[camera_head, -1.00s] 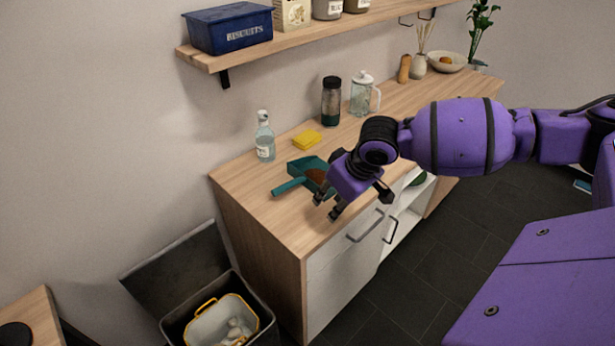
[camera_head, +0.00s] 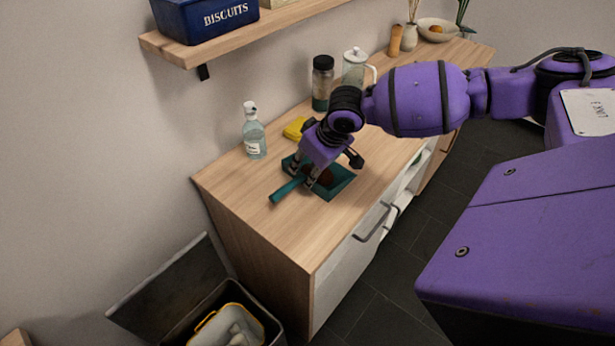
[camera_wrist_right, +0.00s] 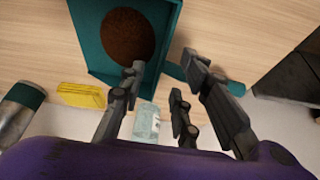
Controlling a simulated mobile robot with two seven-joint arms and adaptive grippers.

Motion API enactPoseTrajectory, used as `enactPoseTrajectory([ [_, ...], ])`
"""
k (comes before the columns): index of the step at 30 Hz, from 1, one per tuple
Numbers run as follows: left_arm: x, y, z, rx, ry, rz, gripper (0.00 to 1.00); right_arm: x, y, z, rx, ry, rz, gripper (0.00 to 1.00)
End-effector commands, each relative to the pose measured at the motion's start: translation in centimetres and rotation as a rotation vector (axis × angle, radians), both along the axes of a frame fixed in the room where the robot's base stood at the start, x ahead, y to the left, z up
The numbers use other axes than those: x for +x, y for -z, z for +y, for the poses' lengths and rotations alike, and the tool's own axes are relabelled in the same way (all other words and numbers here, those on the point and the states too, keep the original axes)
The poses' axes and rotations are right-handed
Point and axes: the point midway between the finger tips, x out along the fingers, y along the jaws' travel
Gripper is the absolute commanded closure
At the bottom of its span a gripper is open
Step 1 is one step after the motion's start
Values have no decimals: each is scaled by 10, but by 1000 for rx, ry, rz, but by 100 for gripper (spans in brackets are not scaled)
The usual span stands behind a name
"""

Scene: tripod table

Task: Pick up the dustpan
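The teal dustpan (camera_head: 340,186) lies on the wooden counter, its handle (camera_head: 286,191) pointing to the lower left. A round brown patch or object (camera_wrist_right: 128,37) is in its pan. My right gripper (camera_head: 322,172) is directly above the dustpan, tilted down, and covers part of it. I cannot tell whether a finger touches the dustpan. My left gripper is not in view.
A yellow sponge (camera_head: 295,128), a spray bottle (camera_head: 254,137) and a dark-lidded jar (camera_head: 322,84) stand behind the dustpan. A shelf (camera_head: 222,45) hangs above. An open bin (camera_head: 178,332) is below the counter's left end. The front left counter is clear.

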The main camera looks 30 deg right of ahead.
Motion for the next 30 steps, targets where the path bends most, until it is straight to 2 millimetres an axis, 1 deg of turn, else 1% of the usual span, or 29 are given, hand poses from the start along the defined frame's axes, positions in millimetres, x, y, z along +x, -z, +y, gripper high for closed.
enactPoseTrajectory([
  [3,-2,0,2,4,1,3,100,8,18,0,1,0,-1,70],
  [6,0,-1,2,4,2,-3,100,12,29,2,2,-1,-1,70],
  [9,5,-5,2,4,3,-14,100,14,33,2,1,0,-2,70],
  [15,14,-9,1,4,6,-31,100,14,33,2,2,0,-3,70],
  [22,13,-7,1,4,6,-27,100,14,33,2,2,0,-3,100],
  [30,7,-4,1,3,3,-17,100,14,32,2,1,0,-4,100],
])
